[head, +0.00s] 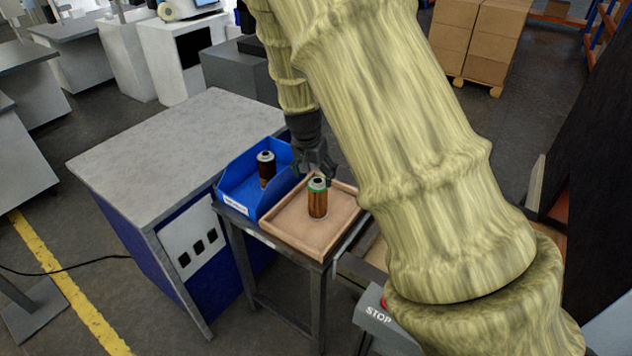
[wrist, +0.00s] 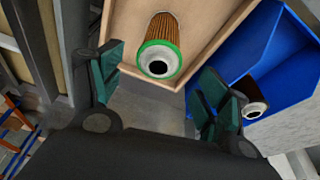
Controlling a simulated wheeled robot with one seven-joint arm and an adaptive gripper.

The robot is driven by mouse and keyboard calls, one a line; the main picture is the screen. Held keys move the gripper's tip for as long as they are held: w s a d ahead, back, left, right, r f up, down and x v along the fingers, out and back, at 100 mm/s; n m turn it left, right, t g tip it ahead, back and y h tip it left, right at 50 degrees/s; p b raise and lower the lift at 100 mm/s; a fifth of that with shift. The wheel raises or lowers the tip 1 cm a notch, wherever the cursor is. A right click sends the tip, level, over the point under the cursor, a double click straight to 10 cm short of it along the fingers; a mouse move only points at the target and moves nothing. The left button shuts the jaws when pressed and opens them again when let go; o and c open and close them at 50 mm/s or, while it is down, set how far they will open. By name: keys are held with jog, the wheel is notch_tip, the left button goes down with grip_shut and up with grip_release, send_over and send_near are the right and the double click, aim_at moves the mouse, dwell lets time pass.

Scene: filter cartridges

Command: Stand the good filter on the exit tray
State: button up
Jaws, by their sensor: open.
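A filter with orange-brown pleats and a green end ring (head: 317,203) stands upright on a shallow wooden tray (head: 283,243) in the head view. In the wrist view the same filter (wrist: 161,47) shows its green ring and dark centre hole, between and beyond my fingers. My gripper (head: 316,168) is open and empty, close above and behind the filter in the head view. Its two green-padded fingers (wrist: 160,78) are spread apart in the wrist view, and I see no contact with the filter.
A blue bin (head: 236,188) adjoins the wooden tray on its left and holds a dark filter (head: 265,168), standing. The dark filter also shows in the wrist view (wrist: 254,108). A grey-topped bench (head: 160,150) is left of the bin. A STOP box (head: 377,316) is at front right.

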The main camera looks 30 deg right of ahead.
jog(key=shift+v, duration=0.9)
jog(key=shift+r, duration=0.1)
